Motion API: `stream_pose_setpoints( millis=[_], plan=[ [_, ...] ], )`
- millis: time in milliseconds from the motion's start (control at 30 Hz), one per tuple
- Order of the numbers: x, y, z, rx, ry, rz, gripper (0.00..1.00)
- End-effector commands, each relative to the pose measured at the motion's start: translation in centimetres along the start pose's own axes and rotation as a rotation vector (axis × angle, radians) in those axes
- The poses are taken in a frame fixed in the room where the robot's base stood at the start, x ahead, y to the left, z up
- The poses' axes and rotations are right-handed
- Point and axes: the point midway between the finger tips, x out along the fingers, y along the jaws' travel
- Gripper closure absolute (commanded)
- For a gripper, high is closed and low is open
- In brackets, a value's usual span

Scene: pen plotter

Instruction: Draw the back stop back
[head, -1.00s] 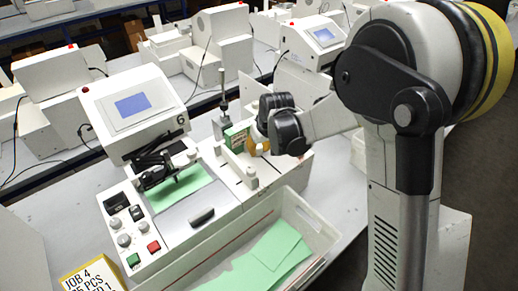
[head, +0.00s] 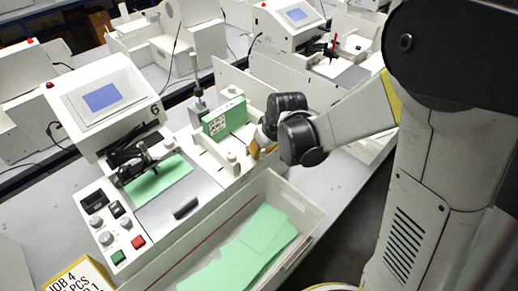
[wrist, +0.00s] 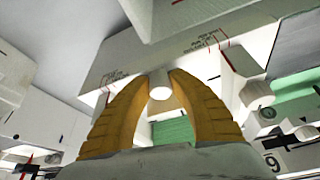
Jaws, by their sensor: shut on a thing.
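My gripper (head: 260,152) is at the right side of the white plotter numbered 6, to the right of the green pack standing on its bed. In the wrist view my gripper's yellow fingers (wrist: 160,80) are shut on a small white round knob (wrist: 160,92), which I take to be the back stop's. The knob itself is hidden by my gripper in the head view, and the rest of the back stop is hard to make out. A pale bed surface with small print and red marks lies behind the fingertips.
The green pack (head: 224,118) stands close to my gripper's left. Another white knob (head: 232,158) is on the bed nearby. A white tray (head: 200,251) with green sheets lies in front. The pen carriage (head: 138,160) is over a green sheet. Neighbouring plotters stand behind.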

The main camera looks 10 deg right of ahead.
Motion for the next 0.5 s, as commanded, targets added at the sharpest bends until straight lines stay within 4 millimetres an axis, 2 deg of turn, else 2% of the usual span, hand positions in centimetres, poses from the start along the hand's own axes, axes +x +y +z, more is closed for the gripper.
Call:
stream_pose_setpoints(
  millis=[33,100,500],
  plan=[
    [-0.01,0.05,0.41,0.0,-0.009,0.001,0.7],
    [0.0,0.04,0.4,0.0,-0.009,0.001,0.52],
    [-0.57,0.03,0.22,0.0,-0.005,0.001,0.52]
  ],
)
